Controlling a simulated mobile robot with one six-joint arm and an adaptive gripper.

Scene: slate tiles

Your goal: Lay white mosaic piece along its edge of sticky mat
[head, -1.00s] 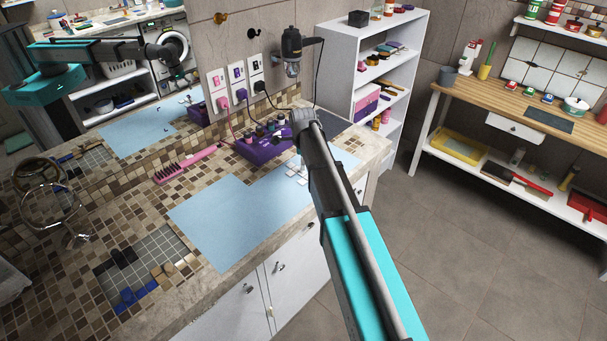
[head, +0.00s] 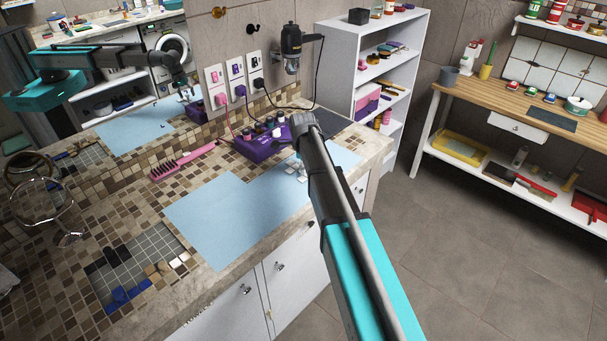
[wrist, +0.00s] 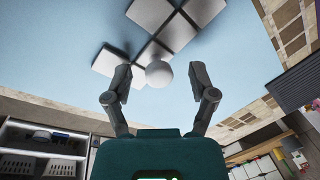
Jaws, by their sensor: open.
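Several white square mosaic pieces (wrist: 177,32) lie close together on a light blue mat (head: 215,215). They also show beside my arm in the head view (head: 291,176). My gripper (wrist: 160,85) is open and points at them, its fingers apart on either side. A pale round thing (wrist: 158,73) sits between the fingertips, in front of the pieces; I cannot tell what it is. In the head view my arm mostly hides the gripper. A grey gridded patch (head: 155,247), possibly the sticky mat, lies at the left, with black, blue and tan pieces on it.
A purple box (head: 258,146) with small jars stands behind the blue mat. A pink comb-like tool (head: 183,161) lies left of it. A round metal-framed stand (head: 55,205) is at the far left. A mirror backs the counter. The blue mat's left part is clear.

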